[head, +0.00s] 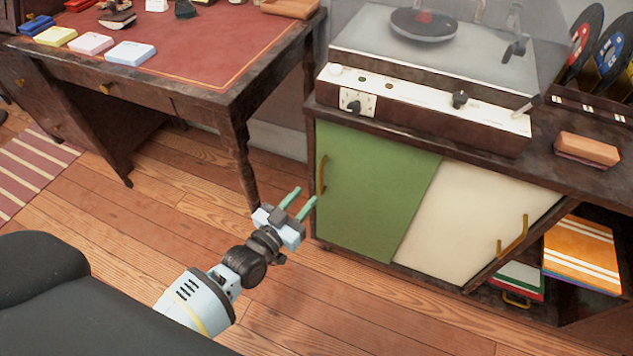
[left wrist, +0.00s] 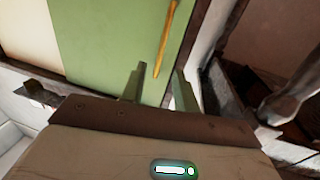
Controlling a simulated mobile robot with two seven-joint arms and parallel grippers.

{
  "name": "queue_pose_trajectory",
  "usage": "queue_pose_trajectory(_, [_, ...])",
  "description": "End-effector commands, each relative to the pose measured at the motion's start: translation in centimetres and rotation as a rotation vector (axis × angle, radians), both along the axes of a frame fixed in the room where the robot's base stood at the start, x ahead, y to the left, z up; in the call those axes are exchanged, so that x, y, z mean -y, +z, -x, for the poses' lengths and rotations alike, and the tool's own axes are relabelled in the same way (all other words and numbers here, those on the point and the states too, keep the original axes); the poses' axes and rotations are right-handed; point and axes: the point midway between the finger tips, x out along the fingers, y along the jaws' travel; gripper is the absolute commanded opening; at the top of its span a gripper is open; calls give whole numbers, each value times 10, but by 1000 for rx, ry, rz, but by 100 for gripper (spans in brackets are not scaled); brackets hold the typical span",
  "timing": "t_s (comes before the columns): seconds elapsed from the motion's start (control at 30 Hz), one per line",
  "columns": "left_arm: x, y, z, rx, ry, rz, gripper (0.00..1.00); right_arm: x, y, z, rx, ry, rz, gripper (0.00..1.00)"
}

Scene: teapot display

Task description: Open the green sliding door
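The green sliding door (head: 375,190) is the left panel of a low cabinet and covers its left part. Its brass vertical handle (head: 322,175) is near the door's left edge. My left gripper (head: 299,202) is in front of the cabinet's left edge, just left of and below the handle in the head view. Its two green fingers are apart with nothing between them. In the left wrist view the green door (left wrist: 110,40) fills the upper middle, and the handle (left wrist: 164,42) appears between and beyond the fingertips (left wrist: 159,72), apparently not touched. My right gripper is not in view.
A cream door (head: 475,220) sits right of the green one, with its own brass handle (head: 513,238). An open compartment at right holds record sleeves (head: 583,255). A record player (head: 425,105) stands on top. A desk (head: 200,50) is at left; the floor before the cabinet is clear.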

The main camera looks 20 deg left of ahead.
Motion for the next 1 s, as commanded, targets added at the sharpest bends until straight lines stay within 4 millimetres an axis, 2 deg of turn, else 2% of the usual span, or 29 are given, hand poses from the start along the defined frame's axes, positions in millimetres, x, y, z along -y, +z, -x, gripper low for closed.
queue_pose_trajectory(0.2, [8, -1, -33, 1, 0, 0, 30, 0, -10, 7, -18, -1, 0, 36])
queue_pose_trajectory(0.4, [13, -1, -56, 0, 0, 0, 30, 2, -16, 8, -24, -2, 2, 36])
queue_pose_trajectory(0.6, [15, 0, -64, 0, -1, 0, 30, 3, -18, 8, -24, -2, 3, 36])
queue_pose_trajectory(0.83, [15, 0, -64, 0, -1, 0, 30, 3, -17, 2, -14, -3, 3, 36])
queue_pose_trajectory(1.0, [15, 0, -64, 0, 0, 0, 8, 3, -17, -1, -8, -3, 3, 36])
